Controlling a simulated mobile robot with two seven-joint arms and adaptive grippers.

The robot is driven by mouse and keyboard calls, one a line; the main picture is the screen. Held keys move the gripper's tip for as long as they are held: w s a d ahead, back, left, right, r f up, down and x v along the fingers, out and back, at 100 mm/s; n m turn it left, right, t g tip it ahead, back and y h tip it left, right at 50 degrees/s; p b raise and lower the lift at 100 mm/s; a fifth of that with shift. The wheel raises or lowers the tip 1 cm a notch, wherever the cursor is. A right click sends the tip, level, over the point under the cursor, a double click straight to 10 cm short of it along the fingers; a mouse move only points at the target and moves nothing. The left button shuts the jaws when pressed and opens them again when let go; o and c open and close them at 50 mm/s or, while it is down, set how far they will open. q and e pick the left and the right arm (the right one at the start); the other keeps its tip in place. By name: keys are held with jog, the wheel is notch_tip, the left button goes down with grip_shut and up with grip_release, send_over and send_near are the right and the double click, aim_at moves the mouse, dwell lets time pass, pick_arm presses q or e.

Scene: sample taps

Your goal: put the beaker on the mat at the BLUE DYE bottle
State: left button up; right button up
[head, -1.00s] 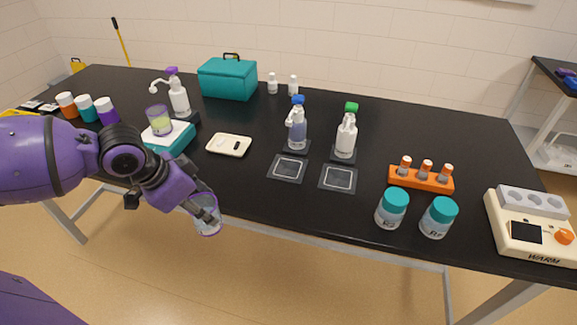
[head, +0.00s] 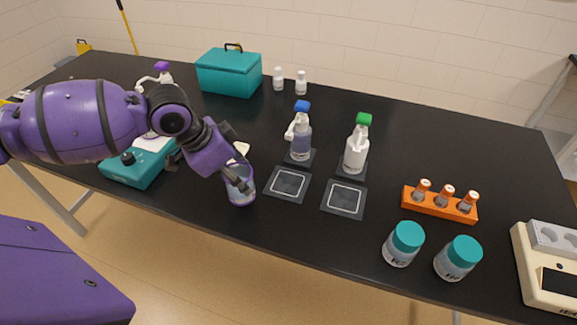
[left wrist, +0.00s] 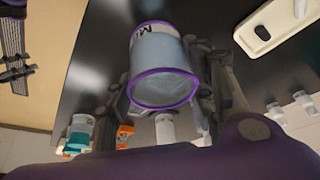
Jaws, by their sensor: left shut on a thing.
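A clear beaker with a purple rim (head: 241,196) is held by my left gripper (head: 238,181), which is shut on it. It is left of the near-left mat and appears to be above the table's front edge. In the left wrist view the beaker (left wrist: 163,65) sits between the fingers (left wrist: 163,95). A blue-capped bottle (head: 301,142) stands behind a dark mat with a white square outline (head: 289,183), which is empty. A green-capped white bottle (head: 356,152) stands behind a second empty mat (head: 345,198). My right gripper is not in view.
An orange rack with several vials (head: 440,204) and two teal-lidded jars (head: 404,244) (head: 458,258) stand to the right. A cream warmer (head: 545,275) is at far right. A teal stirrer (head: 137,165) is at left, partly behind my arm. A teal box (head: 229,73) stands behind.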

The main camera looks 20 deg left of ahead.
pick_arm(q)
jog(key=w+d+f, duration=0.1)
jog(key=w+d, duration=0.5)
jog(key=w, duration=0.1)
jog(key=w+d+f, duration=0.1)
jog(key=w+d, duration=0.2)
jog(key=shift+w+d+f, duration=0.1)
jog(key=shift+w+f, duration=0.1)
jog(key=shift+f, duration=0.45)
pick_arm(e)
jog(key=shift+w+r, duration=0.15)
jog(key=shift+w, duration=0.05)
pick_arm(q)
jog(key=shift+f, duration=0.1)
jog(key=o, duration=1.6)
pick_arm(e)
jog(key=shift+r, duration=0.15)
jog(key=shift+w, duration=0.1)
